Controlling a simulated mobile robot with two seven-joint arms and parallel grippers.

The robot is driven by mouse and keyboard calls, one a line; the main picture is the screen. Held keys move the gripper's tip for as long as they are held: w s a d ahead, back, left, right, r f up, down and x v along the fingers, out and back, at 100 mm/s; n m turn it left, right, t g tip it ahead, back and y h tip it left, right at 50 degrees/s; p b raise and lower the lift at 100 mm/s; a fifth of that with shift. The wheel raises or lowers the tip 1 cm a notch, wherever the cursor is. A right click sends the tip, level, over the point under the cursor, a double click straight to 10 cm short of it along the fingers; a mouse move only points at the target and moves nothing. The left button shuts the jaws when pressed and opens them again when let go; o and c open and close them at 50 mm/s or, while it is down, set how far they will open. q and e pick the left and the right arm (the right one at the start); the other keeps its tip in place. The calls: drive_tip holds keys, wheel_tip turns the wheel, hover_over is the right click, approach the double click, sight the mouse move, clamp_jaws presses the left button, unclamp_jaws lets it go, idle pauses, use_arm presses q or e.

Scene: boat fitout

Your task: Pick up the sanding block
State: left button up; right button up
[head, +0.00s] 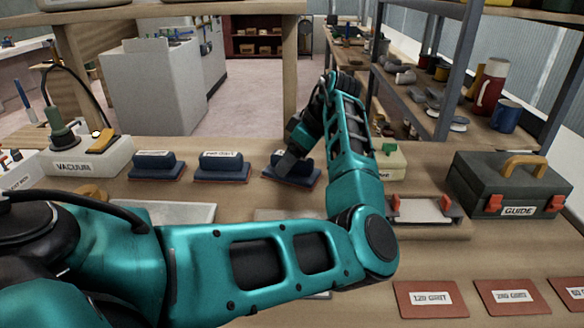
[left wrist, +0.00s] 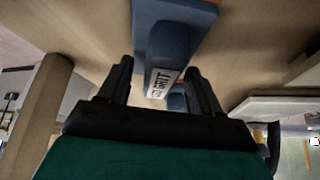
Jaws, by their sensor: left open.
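Three dark blue sanding blocks with reddish undersides stand in a row on the wooden bench: one at the left (head: 157,163), one in the middle (head: 222,168) and one at the right (head: 306,177). My left gripper (head: 287,162) is at the right block and partly covers it in the head view. In the left wrist view, its two fingers (left wrist: 162,75) are spread apart. A blue block (left wrist: 180,25) with a white label ending in "GRIT" lies just beyond the fingertips, near the gap between them. I cannot tell whether the fingers touch it. My right gripper is out of view.
A dark toolbox labelled "GUIDE" (head: 505,185) stands at the right. Red grit sheets (head: 431,299) lie at the front right. A tray labelled "VACUUM" (head: 88,160) is at the left. A pale tray (head: 178,212) lies partly behind my arm.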

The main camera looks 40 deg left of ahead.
use_arm(q)
drive_tip(key=shift+c, duration=0.3)
drive_tip(key=c, duration=1)
clamp_jaws()
drive_tip(key=shift+b, duration=0.3)
